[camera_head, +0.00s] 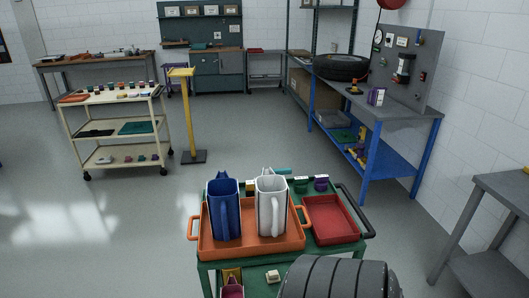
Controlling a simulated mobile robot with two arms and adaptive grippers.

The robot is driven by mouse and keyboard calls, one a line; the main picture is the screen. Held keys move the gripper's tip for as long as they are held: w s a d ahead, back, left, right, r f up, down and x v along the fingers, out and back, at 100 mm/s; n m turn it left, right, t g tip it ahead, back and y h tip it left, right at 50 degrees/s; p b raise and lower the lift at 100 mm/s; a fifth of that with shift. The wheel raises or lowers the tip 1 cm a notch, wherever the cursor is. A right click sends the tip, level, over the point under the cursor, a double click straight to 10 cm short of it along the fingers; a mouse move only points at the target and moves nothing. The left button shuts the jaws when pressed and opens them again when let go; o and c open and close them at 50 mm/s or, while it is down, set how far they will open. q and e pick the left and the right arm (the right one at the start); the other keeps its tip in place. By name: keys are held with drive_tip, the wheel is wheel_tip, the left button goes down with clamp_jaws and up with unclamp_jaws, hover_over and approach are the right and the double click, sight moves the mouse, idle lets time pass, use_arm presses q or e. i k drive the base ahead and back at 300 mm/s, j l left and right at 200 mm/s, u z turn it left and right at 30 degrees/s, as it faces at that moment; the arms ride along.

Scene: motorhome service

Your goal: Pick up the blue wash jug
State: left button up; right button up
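The blue wash jug (223,209) stands upright in an orange tray (250,249) on a green cart, with its handle facing me. A white jug (271,207) of similar shape stands upright just right of it in the same tray. The two jugs are close together, with a narrow gap between them. Neither of my grippers shows in the head view.
A red tray (334,219) sits right of the orange one on the green cart (318,249). A blue-legged workbench (369,160) stands right, a cream trolley (118,128) left. Left floor is clear.

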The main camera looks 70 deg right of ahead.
sight(223, 195)
drive_tip(key=z, duration=1.8)
drive_tip(key=u, duration=2.55)
drive_tip(key=z, duration=2.55)
